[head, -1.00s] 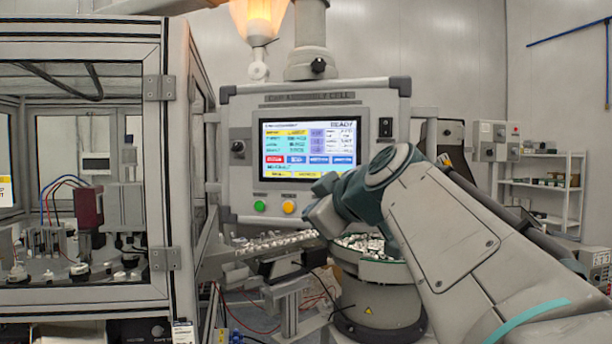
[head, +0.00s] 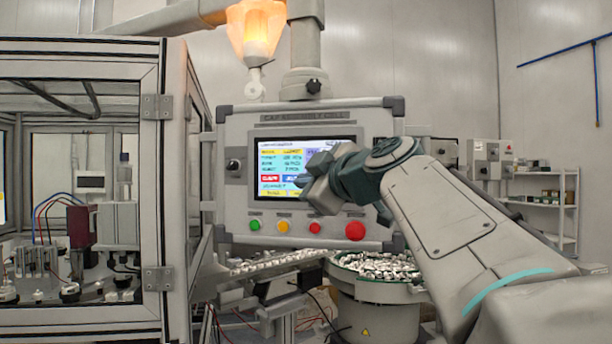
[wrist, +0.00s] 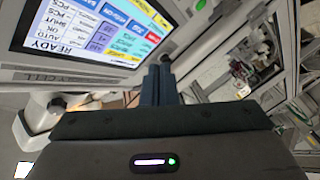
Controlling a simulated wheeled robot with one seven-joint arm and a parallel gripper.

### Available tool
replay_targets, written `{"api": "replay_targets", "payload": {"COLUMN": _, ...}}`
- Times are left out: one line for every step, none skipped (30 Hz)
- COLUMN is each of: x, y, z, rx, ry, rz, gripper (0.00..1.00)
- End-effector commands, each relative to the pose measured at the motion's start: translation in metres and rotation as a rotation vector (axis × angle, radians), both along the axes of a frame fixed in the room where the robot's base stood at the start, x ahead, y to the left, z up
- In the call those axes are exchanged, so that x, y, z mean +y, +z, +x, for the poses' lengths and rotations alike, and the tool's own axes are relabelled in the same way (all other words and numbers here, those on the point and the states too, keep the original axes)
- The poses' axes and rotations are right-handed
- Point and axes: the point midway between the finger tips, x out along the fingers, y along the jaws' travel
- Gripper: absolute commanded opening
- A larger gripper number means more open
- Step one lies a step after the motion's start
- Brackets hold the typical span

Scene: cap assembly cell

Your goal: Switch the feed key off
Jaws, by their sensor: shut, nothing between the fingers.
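The operator panel (head: 240,215) carries a dark key switch (head: 233,165) left of its screen (head: 280,150). Its label is too small to read, so I cannot confirm that it is the feed key, nor tell which way it is turned. My gripper (head: 301,181) is in front of the lower part of the screen, right of that switch. In the wrist view its fingers (wrist: 160,72) are closed together and empty. A dark knob (wrist: 168,57), seemingly the same switch, shows just past the fingertips; contact cannot be told. My wrist hides the screen's right part.
Green (head: 255,226), yellow (head: 283,227) and red (head: 355,230) buttons line the panel below the screen. A bowl feeder (head: 372,310) with small parts and a feed track (head: 280,262) stand beneath. A framed enclosure (head: 150,210) stands at left. A lit lamp (head: 257,30) hangs above.

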Motion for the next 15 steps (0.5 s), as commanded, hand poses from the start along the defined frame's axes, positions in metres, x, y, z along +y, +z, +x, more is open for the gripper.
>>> {"api": "replay_targets", "payload": {"x": -0.003, "y": 0.005, "z": 0.007, "rx": 0.004, "ry": 0.0, "rz": 0.004, "gripper": 0.0}}
{"api": "replay_targets", "payload": {"x": -0.004, "y": 0.005, "z": 0.012, "rx": 0.004, "ry": -0.001, "rz": 0.004, "gripper": 0.0}}
{"api": "replay_targets", "payload": {"x": -0.006, "y": 0.006, "z": 0.017, "rx": 0.004, "ry": -0.001, "rz": 0.002, "gripper": 0.0}}
{"api": "replay_targets", "payload": {"x": -0.007, "y": 0.006, "z": 0.021, "rx": 0.004, "ry": -0.001, "rz": 0.003, "gripper": 0.0}}
{"api": "replay_targets", "payload": {"x": -0.008, "y": 0.006, "z": 0.026, "rx": 0.005, "ry": -0.001, "rz": 0.004, "gripper": 0.0}}
{"api": "replay_targets", "payload": {"x": -0.009, "y": 0.006, "z": 0.031, "rx": 0.005, "ry": -0.001, "rz": 0.004, "gripper": 0.0}}
{"api": "replay_targets", "payload": {"x": -0.01, "y": 0.006, "z": 0.034, "rx": 0.004, "ry": 0.0, "rz": 0.002, "gripper": 0.0}}
{"api": "replay_targets", "payload": {"x": -0.011, "y": 0.006, "z": 0.038, "rx": 0.004, "ry": 0.0, "rz": 0.003, "gripper": 0.0}}
{"api": "replay_targets", "payload": {"x": -0.013, "y": 0.006, "z": 0.043, "rx": 0.004, "ry": 0.0, "rz": 0.004, "gripper": 0.0}}
{"api": "replay_targets", "payload": {"x": -0.013, "y": 0.005, "z": 0.046, "rx": 0.004, "ry": 0.0, "rz": 0.004, "gripper": 0.0}}
{"api": "replay_targets", "payload": {"x": -0.014, "y": 0.003, "z": 0.049, "rx": 0.003, "ry": 0.001, "rz": 0.004, "gripper": 0.0}}
{"api": "replay_targets", "payload": {"x": -0.015, "y": 0.001, "z": 0.054, "rx": 0.002, "ry": 0.003, "rz": 0.004, "gripper": 0.0}}
{"api": "replay_targets", "payload": {"x": -0.015, "y": 0.001, "z": 0.056, "rx": 0.002, "ry": 0.003, "rz": 0.002, "gripper": 0.0}}
{"api": "replay_targets", "payload": {"x": -0.016, "y": 0.001, "z": 0.059, "rx": 0.002, "ry": 0.004, "rz": 0.004, "gripper": 0.0}}
{"api": "replay_targets", "payload": {"x": -0.017, "y": 0.001, "z": 0.062, "rx": 0.002, "ry": 0.003, "rz": 0.004, "gripper": 0.0}}
